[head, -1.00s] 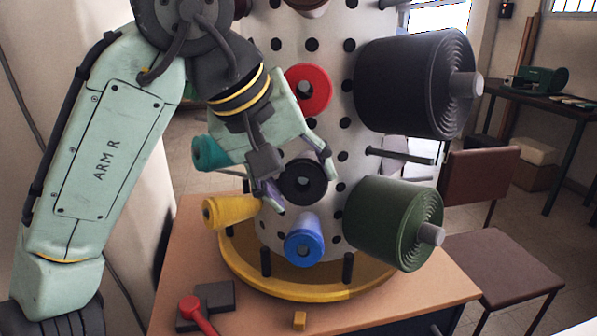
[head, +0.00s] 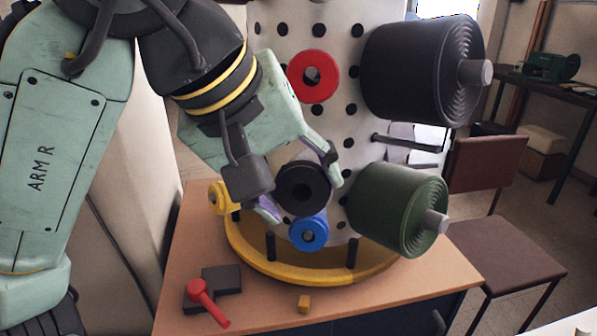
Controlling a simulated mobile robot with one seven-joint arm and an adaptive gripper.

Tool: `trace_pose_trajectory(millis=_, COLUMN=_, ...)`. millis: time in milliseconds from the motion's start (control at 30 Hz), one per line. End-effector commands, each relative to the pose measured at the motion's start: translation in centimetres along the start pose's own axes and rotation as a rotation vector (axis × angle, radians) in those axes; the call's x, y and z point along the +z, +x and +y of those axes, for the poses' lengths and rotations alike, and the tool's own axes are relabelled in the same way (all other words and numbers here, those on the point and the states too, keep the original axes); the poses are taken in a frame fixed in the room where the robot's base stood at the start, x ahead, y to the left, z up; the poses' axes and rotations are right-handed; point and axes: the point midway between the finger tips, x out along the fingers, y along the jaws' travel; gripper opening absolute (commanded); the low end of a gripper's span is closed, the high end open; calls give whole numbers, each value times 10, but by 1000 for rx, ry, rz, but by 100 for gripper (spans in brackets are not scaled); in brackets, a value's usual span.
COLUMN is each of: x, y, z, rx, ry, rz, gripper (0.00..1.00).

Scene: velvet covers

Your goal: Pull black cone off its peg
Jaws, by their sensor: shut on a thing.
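The black cone (head: 302,188) faces me end-on in the middle of the head view, in front of the perforated pale column (head: 283,34). My gripper (head: 301,193) is shut on it, with one finger at its lower left and the other at its right. The hole in its front end looks dark. My gripper and the cone's front hide its back, so I cannot tell whether it still sits around its peg.
A red spool (head: 313,76) is above, a blue one (head: 309,233) just below, and a yellow one (head: 217,197) at lower left. Large black (head: 410,70) and green (head: 390,210) rolls jut out at right. A red-handled tool (head: 208,303) lies on the table (head: 260,312).

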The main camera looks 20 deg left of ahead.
Motion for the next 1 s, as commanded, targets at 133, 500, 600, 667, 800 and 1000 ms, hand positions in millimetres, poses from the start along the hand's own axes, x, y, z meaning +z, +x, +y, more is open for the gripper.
trace_pose_trajectory(millis=133, x=8, y=-7, z=-1, rx=0, ry=-1, rz=2, gripper=26)
trace_pose_trajectory(millis=500, x=29, y=-22, z=-3, rx=-1, ry=-1, rz=2, gripper=26)
trace_pose_trajectory(millis=600, x=35, y=-26, z=-3, rx=0, ry=1, rz=1, gripper=26)
trace_pose_trajectory(millis=667, x=38, y=-29, z=-4, rx=0, ry=0, rz=2, gripper=26)
trace_pose_trajectory(millis=800, x=46, y=-34, z=-5, rx=0, ry=-1, rz=1, gripper=26)
trace_pose_trajectory(millis=1000, x=52, y=-38, z=-5, rx=0, ry=0, rz=0, gripper=26)
